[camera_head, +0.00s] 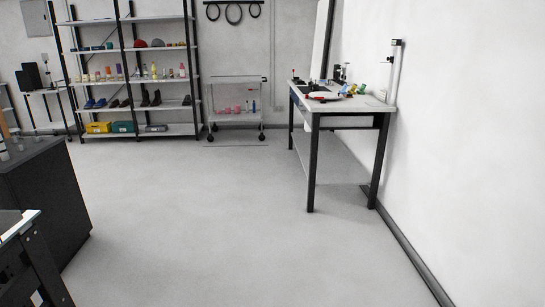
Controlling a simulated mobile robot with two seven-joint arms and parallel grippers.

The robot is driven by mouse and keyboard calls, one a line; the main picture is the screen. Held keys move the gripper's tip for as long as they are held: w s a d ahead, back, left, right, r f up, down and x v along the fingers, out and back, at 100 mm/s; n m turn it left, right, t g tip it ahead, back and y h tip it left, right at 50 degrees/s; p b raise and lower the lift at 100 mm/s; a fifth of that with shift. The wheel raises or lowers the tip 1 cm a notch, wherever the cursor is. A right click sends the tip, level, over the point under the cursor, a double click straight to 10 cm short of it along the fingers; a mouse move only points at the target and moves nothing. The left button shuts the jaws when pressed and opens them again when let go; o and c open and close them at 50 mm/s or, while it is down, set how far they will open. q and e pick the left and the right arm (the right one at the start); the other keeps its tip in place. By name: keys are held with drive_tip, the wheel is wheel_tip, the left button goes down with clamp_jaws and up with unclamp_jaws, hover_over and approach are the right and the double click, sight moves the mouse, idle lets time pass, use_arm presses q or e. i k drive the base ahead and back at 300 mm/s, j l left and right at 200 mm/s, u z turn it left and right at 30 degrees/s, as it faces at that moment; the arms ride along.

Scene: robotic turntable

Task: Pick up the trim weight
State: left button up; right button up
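I cannot make out the trim weight in the head view. A white-topped workbench (384,105) with dark legs stands against the right wall. Several small items lie on its top, among them a red and dark flat item (324,96) near the front edge and small blue and yellow items (352,89). They are too small to tell apart. Neither of my grippers is in view.
Open grey floor (200,215) lies between me and the workbench. A dark cabinet (45,195) and a table corner (20,222) stand at the left. A loaded shelf rack (130,88) and a wire cart (236,83) stand along the back wall.

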sight(315, 87)
drive_tip(key=i+u, duration=0.15)
drive_tip(key=i, duration=2.6)
drive_tip(key=i+z, duration=0.2)
drive_tip(key=i, duration=0.45)
drive_tip(key=i+j+z, duration=0.2)
drive_tip(key=i, duration=0.45)
drive_tip(key=i+j+z, duration=0.15)
drive_tip(key=i+z, duration=0.25)
drive_tip(key=i+j+z, duration=0.25)
drive_tip(key=z, duration=0.2)
drive_tip(key=i+j+z, duration=0.5)
drive_tip(key=j+z, duration=0.35)
